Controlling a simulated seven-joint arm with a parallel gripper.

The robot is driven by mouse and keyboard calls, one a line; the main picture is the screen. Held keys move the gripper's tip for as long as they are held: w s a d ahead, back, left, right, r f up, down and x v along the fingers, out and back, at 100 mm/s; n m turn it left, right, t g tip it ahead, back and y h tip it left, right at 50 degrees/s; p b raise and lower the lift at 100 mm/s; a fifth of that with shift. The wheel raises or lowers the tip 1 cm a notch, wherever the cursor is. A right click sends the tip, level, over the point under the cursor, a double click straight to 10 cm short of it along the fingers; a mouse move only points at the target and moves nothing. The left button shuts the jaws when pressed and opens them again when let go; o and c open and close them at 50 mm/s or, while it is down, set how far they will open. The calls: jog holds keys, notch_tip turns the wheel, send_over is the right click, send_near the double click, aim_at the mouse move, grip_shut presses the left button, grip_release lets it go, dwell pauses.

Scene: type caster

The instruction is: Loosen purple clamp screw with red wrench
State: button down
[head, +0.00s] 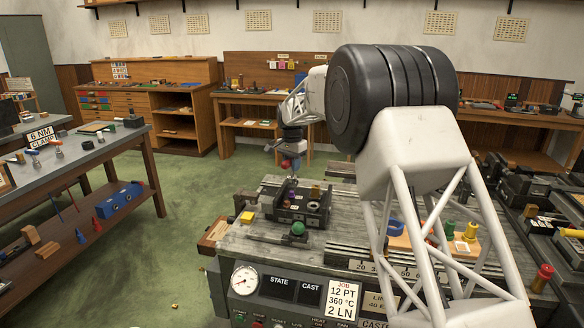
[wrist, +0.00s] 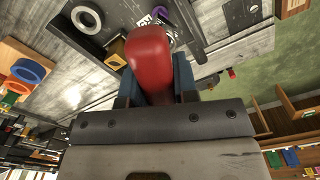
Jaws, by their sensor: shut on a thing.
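My gripper (head: 290,150) is above the dark clamp block (head: 298,205) on the caster bench in the head view. In the wrist view my gripper (wrist: 156,88) is shut on the red wrench (wrist: 150,55), whose thick rounded handle points toward the camera. A little red of the wrench shows below the gripper in the head view (head: 285,164). The purple clamp screw (head: 292,188) is a small purple upright just below the gripper. A purple curved edge (wrist: 161,14) shows beyond the handle in the wrist view. The handle hides the wrench's far end, so I cannot tell whether it touches the screw.
A green knob (head: 298,229) and a yellow block (head: 247,217) are near the clamp block. A gauge (head: 244,281) and a job card (head: 341,298) are on the bench front. A side table (head: 75,150) stands left across open floor.

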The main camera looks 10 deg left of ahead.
jog(key=shift+r, duration=1.5)
jog(key=c, duration=1.4)
grip_release()
grip_shut()
